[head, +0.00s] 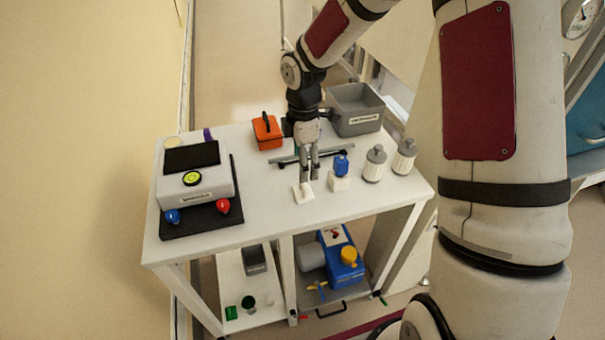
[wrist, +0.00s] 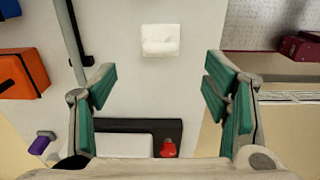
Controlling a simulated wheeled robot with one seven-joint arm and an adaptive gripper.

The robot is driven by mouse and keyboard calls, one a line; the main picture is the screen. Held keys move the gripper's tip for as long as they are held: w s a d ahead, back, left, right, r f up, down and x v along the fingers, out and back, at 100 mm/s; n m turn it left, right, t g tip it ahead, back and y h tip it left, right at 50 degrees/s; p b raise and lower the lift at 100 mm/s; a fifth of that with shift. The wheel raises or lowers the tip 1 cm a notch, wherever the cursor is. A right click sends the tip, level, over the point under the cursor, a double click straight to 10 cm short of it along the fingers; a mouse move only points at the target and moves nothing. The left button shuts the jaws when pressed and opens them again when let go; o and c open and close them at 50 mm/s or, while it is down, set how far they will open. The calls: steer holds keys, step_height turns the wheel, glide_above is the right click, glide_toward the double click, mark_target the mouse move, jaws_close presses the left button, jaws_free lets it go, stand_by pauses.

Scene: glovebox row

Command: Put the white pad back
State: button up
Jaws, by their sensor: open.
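The white pad (head: 303,192) is a small white block lying on the white table top, near its front edge. In the wrist view the pad (wrist: 160,40) is fully visible at top centre, beyond the fingertips and between their lines. My gripper (head: 309,177) points down just behind and above the pad in the head view. In the wrist view my gripper (wrist: 160,82) has its teal-padded fingers wide apart with nothing between them. The exact height above the pad cannot be told.
A blue-topped item on a white block (head: 340,170) stands close right of the pad, then two grey-capped bottles (head: 374,164). A screen device (head: 196,184) on a black mat stands left. An orange box (head: 267,132), thin metal bar (head: 339,155) and grey bin (head: 355,108) are behind.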

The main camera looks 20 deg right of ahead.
steer(key=shift+r, duration=0.8)
steer(key=s+d+r+m+t+h, duration=0.1)
steer(key=s+r+m, duration=0.35)
steer(key=r, duration=0.35)
steer(key=s+d+r+m+t+h, duration=0.1)
steer(key=s+r+m, duration=0.2)
steer(key=s+r, duration=0.35)
steer(key=s+r+m+t+y, duration=0.1)
steer(key=s+r+m, duration=0.3)
steer(key=s, duration=0.3)
steer(key=s+r+m+t+y, duration=0.1)
steer(key=s+r+m+t, duration=0.1)
steer(key=s+r+m, duration=0.3)
steer(key=shift+s+a+m+t, duration=0.35)
steer(key=shift+s+m, duration=0.3)
steer(key=shift+s, duration=0.6)
